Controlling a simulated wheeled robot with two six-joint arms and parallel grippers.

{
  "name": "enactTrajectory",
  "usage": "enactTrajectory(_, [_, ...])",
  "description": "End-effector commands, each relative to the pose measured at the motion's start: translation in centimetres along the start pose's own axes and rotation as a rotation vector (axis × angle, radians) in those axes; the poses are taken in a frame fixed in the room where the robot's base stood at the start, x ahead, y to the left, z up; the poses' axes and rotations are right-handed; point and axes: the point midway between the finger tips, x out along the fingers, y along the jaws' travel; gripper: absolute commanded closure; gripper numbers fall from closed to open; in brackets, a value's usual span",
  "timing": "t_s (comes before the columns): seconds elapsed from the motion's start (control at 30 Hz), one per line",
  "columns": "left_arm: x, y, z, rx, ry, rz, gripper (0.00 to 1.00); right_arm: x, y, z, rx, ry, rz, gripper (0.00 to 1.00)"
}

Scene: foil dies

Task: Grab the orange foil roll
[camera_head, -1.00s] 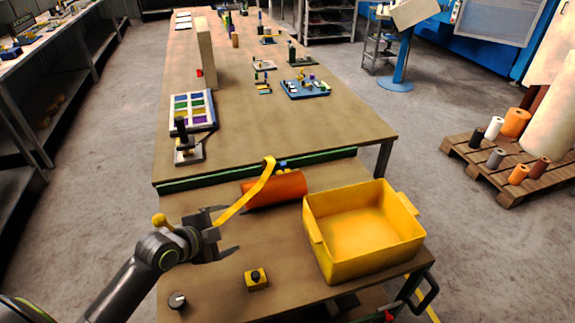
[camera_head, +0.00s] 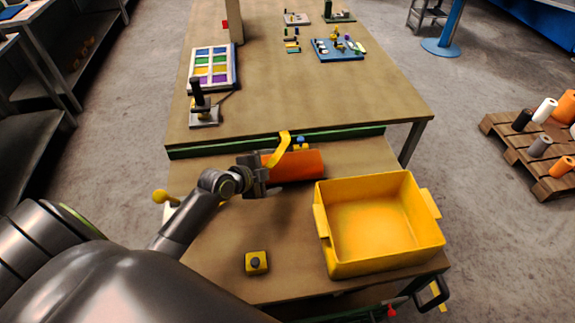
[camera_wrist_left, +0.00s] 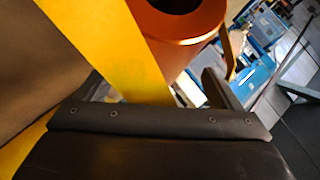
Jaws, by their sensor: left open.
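The orange foil roll (camera_head: 297,165) lies on its side on the near bench, close to the green strip at its back edge. My left gripper (camera_head: 268,172) is open at the roll's left end. In the left wrist view the roll (camera_wrist_left: 180,38) shows its open end near the gripper, apart from a dark finger (camera_wrist_left: 215,88). A yellow curved strip (camera_head: 279,150) stands between the gripper and the roll and crosses the left wrist view as a wide band (camera_wrist_left: 112,45). Whether the fingers touch the roll is hard to tell. My right gripper does not show.
A yellow bin (camera_head: 375,225) stands right of the roll on the near bench. A yellow button box (camera_head: 257,262) sits near the front edge. The far table (camera_head: 290,95) carries a colour tray (camera_head: 213,68) and a blue board (camera_head: 337,49). Bench space between button box and roll is clear.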

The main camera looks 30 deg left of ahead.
Motion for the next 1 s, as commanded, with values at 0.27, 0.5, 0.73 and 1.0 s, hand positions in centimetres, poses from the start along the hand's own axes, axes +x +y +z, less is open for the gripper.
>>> enactTrajectory(0.27, [1.5, -0.1, -0.2, -0.002, 0.000, 0.001, 0.13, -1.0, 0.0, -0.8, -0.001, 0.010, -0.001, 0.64])
enactTrajectory(0.5, [4.1, -0.1, -0.1, -0.001, 0.001, 0.000, 0.13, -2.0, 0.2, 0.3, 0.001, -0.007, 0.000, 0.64])
enactTrajectory(0.73, [5.3, 0.1, -0.1, 0.001, 0.001, -0.001, 0.13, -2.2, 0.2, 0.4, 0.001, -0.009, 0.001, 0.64])
enactTrajectory(1.0, [5.4, 0.1, -0.1, 0.001, 0.001, -0.001, 0.18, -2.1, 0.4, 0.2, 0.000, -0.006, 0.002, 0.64])
